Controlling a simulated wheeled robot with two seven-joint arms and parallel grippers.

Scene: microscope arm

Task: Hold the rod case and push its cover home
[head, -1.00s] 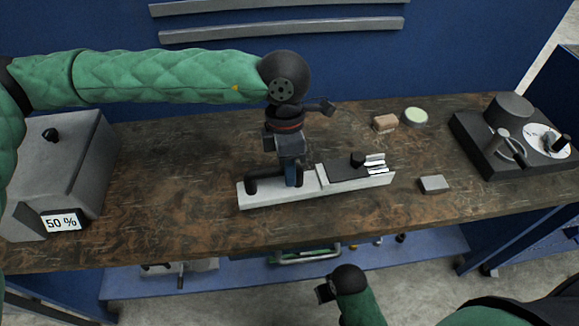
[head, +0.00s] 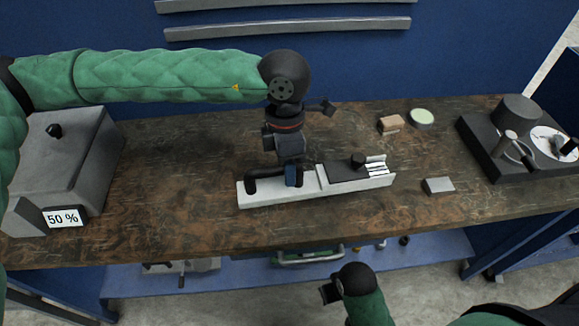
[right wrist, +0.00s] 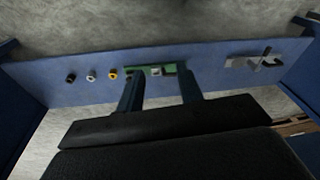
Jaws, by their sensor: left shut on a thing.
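The rod case (head: 270,194) is a long pale-grey tray on the bench, slightly slanted, with a black handle (head: 252,184) at its left end. Its dark flat cover (head: 340,173) carries a black knob (head: 357,160). White rods (head: 377,168) show uncovered at the right end. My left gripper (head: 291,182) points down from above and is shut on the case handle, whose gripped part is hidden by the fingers. My right gripper (head: 325,292) is low in front of the bench, away from the case. In the right wrist view its two fingers (right wrist: 160,92) are apart with nothing between them.
A grey block (head: 438,185), a tan block (head: 390,123) and a pale green round dish (head: 421,118) lie right of the case. The front bench edge is clear.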

